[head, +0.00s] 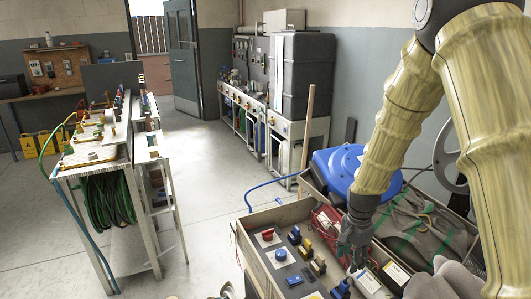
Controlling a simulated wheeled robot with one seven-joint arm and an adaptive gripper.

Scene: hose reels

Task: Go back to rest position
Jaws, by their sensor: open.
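My gripper (352,250) hangs at the lower right, pointing down over a wooden crate (252,258) of small parts. Its jaws are open, and I see nothing held in them. From this angle I cannot tell whether the fingertips touch anything in the crate. My arm reaches down to it from the top right in pale, ribbed sleeves. A blue hose reel (340,168) lies just behind the gripper, partly hidden by my arm. A blue hose (265,185) runs from it to the left.
The crate holds a red button (267,234), a blue button (280,254) and several connectors. A workbench with green hose (108,200) stands left. A cabinet (302,75) and an open door (184,60) are behind. The grey floor (205,200) between is clear.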

